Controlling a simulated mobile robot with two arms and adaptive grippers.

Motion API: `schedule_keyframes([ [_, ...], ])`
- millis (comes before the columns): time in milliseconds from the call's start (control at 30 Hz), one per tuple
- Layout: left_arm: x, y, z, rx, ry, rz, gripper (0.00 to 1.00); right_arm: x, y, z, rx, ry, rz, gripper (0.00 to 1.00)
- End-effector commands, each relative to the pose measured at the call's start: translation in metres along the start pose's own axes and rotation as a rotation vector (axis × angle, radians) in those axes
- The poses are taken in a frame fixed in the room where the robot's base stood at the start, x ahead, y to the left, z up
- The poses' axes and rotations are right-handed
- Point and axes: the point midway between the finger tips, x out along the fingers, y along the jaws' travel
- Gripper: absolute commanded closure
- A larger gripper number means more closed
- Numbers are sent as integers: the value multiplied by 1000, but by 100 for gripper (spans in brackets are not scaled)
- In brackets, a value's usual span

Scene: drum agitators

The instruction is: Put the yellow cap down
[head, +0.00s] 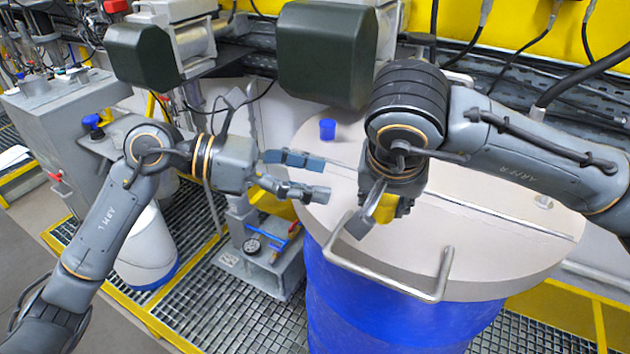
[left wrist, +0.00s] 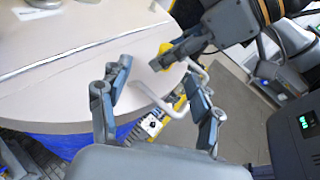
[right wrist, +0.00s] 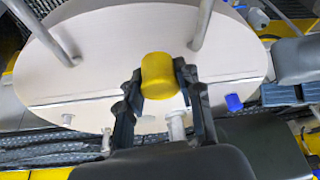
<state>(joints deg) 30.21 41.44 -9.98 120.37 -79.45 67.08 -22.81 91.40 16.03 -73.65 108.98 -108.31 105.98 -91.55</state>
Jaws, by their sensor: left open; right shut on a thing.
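The yellow cap (head: 386,208) is held by my right gripper (head: 378,212) above the front part of the pale round drum lid (head: 480,205). In the right wrist view the yellow cap (right wrist: 159,75) sits between the two fingertips. The left wrist view shows part of the yellow cap (left wrist: 163,56) beside the right fingers, which hide the rest. My left gripper (head: 320,178) is open and empty, over the left edge of the lid. A gap between the cap and the lid cannot be measured clearly.
A small blue cap (head: 327,129) stands on the lid near its back left. A bent metal handle (head: 430,295) rises at the lid's front edge, close to the right gripper. Dark green motor housings (head: 325,50) hang behind. The lid's right side is largely clear.

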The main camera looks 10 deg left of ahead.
Motion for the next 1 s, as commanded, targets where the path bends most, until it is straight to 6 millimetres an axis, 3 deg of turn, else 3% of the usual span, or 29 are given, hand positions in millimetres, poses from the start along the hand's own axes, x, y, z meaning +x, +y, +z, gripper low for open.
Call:
schedule_keyframes([
  [133, 4, -19, 5, 97, 93, -7, 36, 0, 0, 0, 0, 0, 0, 100],
  [367, 19, -24, 3, 120, 124, -8, 36, 0, 0, 0, 0, 0, 0, 100],
  [800, 98, -24, -6, 118, 121, -9, 36, 0, 0, 0, 0, 0, 0, 100],
  [1000, 119, -24, -9, 117, 122, -7, 36, 0, 0, 0, 0, 0, 0, 100],
])
